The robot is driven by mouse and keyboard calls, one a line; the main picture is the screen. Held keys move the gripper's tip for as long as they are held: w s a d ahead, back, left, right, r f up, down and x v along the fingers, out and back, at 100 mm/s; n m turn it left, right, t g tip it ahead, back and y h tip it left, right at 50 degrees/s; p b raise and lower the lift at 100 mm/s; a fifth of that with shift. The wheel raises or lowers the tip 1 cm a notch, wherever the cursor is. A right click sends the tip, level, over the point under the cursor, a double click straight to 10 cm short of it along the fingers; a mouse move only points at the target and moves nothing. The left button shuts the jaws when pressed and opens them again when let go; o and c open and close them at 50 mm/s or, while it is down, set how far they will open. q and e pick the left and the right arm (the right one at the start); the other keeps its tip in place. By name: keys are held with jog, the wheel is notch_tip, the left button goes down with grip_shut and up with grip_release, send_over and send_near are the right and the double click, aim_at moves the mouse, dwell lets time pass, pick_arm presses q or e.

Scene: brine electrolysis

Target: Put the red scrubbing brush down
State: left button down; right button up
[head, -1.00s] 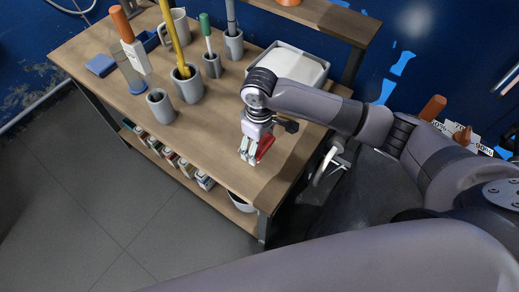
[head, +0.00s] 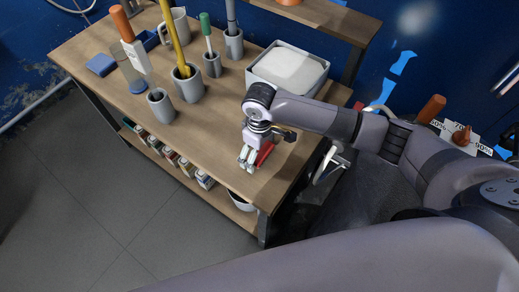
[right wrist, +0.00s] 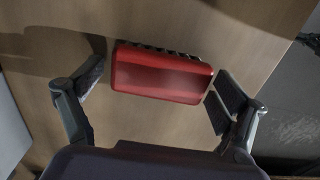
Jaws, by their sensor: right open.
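The red scrubbing brush (head: 265,154) is at the front right part of the wooden tabletop, partly hidden by my right gripper (head: 248,160) in the head view. In the right wrist view the brush (right wrist: 160,74) shows its smooth red back, with a row of dark bristles along its far edge. It appears to rest on the tabletop. My right gripper (right wrist: 155,98) is open, with one finger on each side of the brush. A gap shows at the left finger; the right finger is very close to the brush's end. My left gripper is not in view.
A grey bin (head: 290,68) with white contents stands behind my right wrist. Grey cups (head: 187,83) holding tools and a blue sponge (head: 101,65) are farther left. The tabletop (head: 205,140) left of the brush is clear. The front edge is close to the gripper.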

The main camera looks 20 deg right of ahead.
jog(key=shift+r, duration=0.1)
notch_tip(320, 180, up, 12)
jog(key=b, duration=0.1)
dwell(0.6)
dwell(0.4)
